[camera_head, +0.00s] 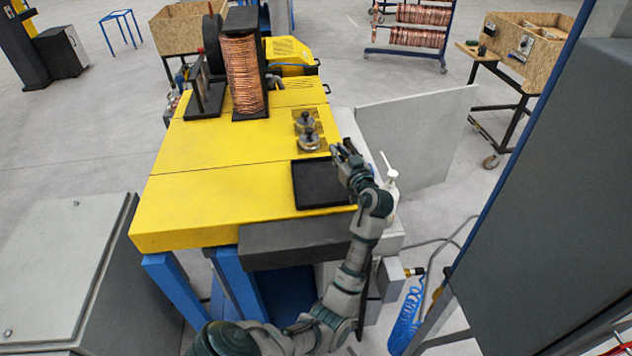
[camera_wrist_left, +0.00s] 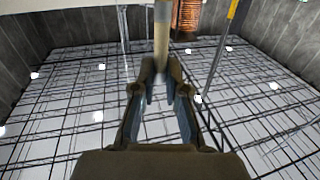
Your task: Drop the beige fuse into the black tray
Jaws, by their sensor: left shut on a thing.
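The black tray (camera_head: 314,187) lies flat on the yellow table, near its front right corner. My left gripper (camera_head: 345,155) is above the tray's right side, by its back right corner. In the left wrist view my left gripper (camera_wrist_left: 160,80) is shut on the beige fuse (camera_wrist_left: 161,42), a slim rod with a grey band near the top of the picture. The fuse cannot be made out clearly in the head view. My right gripper is in neither view.
Two metal fittings (camera_head: 307,130) stand on the yellow table (camera_head: 215,150) behind the tray. A white pump bottle (camera_head: 390,182) is close to the right of my wrist. A copper coil (camera_head: 241,75) stands at the back. The table's left part is clear.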

